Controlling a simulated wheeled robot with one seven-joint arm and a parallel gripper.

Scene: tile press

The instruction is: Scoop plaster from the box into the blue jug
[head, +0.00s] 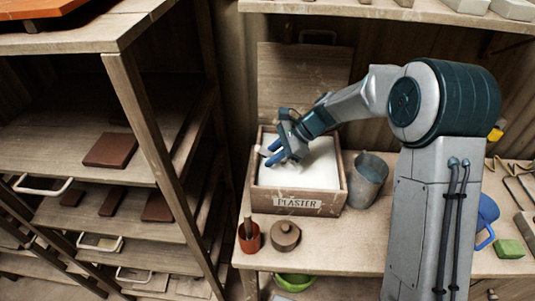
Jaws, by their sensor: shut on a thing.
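The wooden box (340,192) labelled PLASTER stands on the bench with its lid (305,85) raised behind it. White plaster (310,170) fills much of it. My gripper (274,153) is over the left part of the box, low near the plaster, with blue parts at its end. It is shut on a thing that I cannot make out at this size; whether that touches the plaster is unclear. The blue jug (487,215) stands on the bench at the right, partly hidden behind my arm.
A grey metal bucket (369,180) stands close to the box's right side. A terracotta pot (249,237) and a round brown lidded pot (286,235) stand in front. A green block (510,249) lies near the jug. A shelf rack (150,125) rises at left.

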